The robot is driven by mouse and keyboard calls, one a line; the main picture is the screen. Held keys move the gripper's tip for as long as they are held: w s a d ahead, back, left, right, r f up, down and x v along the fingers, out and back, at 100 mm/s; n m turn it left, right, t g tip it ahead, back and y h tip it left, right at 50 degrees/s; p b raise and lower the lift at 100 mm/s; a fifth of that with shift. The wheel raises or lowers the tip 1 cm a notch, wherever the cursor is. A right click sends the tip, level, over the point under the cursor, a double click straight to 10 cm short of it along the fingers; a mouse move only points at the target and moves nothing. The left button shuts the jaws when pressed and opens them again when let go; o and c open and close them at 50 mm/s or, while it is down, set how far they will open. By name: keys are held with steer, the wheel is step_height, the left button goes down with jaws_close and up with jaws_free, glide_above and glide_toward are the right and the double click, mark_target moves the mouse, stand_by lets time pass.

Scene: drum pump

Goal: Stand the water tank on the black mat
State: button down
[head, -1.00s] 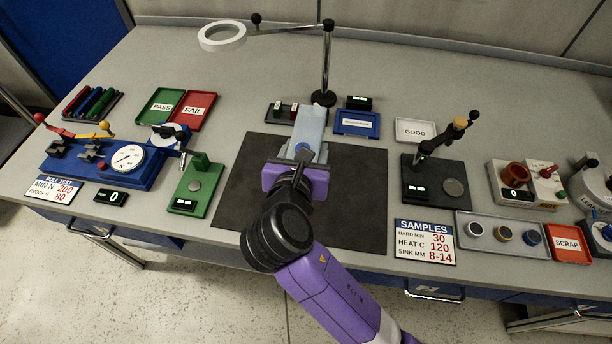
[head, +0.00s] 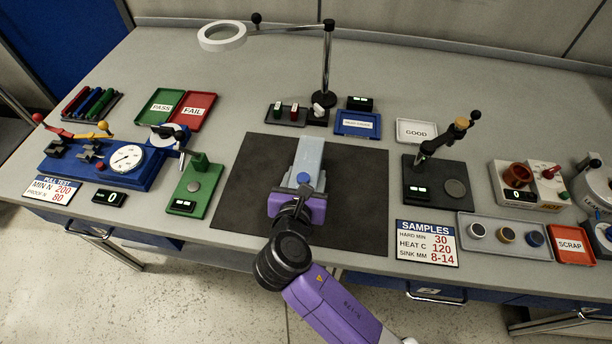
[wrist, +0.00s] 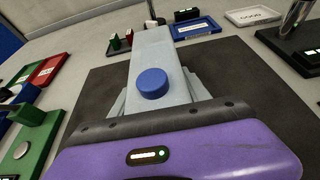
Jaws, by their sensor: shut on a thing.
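The water tank (head: 309,157) is a pale, translucent grey-blue box with a round blue cap. My purple gripper (head: 300,192) is shut on it, over the black mat (head: 352,200). In the wrist view the tank (wrist: 152,52) stretches away from the jaws, with the cap (wrist: 152,83) facing the camera. The gripper fingers (wrist: 158,106) show at both sides of the tank. The tank's far end reaches near the mat's back edge in the head view. Its underside is hidden, so I cannot tell whether it touches the mat.
A green gauge stand (head: 196,184) is left of the mat and a dark stand (head: 436,186) is right of it. A small rack (head: 298,115), a lamp post (head: 327,65) and a blue tray (head: 357,123) stand behind. The mat's sides are clear.

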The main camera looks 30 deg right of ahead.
steer(key=c, duration=0.5)
jaws_free()
steer(key=shift+f, duration=0.1)
steer(key=v, duration=1.2)
